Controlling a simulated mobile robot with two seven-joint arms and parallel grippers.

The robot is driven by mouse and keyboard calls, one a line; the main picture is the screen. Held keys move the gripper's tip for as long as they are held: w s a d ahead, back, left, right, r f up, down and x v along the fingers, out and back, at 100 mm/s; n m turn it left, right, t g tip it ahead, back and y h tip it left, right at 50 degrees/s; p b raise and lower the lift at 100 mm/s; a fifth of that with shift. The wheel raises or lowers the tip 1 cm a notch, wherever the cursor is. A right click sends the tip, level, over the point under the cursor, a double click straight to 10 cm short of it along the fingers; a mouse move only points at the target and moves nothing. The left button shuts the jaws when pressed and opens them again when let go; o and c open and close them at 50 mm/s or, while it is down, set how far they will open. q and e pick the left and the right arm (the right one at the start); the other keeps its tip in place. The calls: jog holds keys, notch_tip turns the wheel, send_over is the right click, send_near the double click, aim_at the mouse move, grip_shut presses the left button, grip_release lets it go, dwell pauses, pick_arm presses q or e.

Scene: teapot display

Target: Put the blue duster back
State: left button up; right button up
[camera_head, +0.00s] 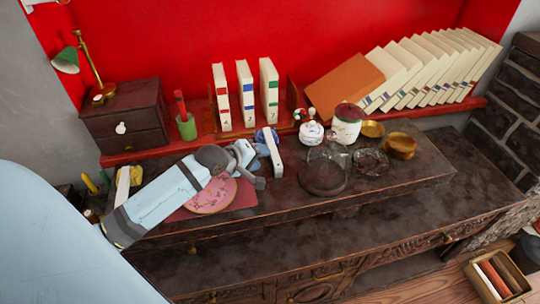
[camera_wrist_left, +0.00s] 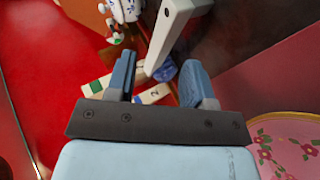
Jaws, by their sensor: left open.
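The blue duster (camera_head: 266,134) is on the dark cabinet top below the upright books, partly hidden by a white bar (camera_head: 272,153). The bar looks like its handle, but I cannot tell for sure that they are joined. In the left wrist view the blue part (camera_wrist_left: 166,72) shows beyond the fingertips, at the end of the white bar (camera_wrist_left: 177,27). My left gripper (camera_head: 253,166) is open beside the bar, its fingers (camera_wrist_left: 157,64) apart with nothing clearly held between them. My right gripper is not in view.
A pink floral plate (camera_head: 211,197) lies under my left arm. A white lidded pot (camera_head: 311,132), a red-lidded jar (camera_head: 346,126) and a glass vessel (camera_head: 322,176) stand to the right. A green cup (camera_head: 187,127) stands at the left. The front ledge (camera_head: 340,236) is clear.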

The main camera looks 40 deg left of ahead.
pick_arm(q)
jog(key=shift+v, duration=2.35)
jog(key=s+d+f+m, duration=0.1)
jog(key=s+d, duration=0.1)
jog(key=s+d+f+m+g, duration=0.1)
jog(key=s+d+f+m, duration=0.1)
jog(key=shift+s+f+g, duration=0.2)
jog(key=shift+s+g, duration=0.1)
jog(key=s+d+f+m+g+y, duration=0.1)
jog(key=s+d+m+g, duration=0.25)
jog(key=s+m, duration=0.4)
jog(key=s+d+m+g+y, duration=0.1)
jog(key=s+d+m+g, duration=0.3)
jog(key=s, duration=0.7)
jog(key=w+d+f+m+t+h+p, duration=0.1)
jog(key=w+d+f+t+p, duration=0.3)
jog(key=p, duration=0.6)
jog(key=w+d+t+h, duration=0.1)
jog(key=w+d+t, duration=0.1)
jog(key=d+t, duration=0.1)
jog(key=shift+d+t+h, duration=0.3)
jog(key=shift+d+t, duration=0.1)
jog(key=shift+t, duration=0.45)
jog(key=shift+w+r, duration=0.1)
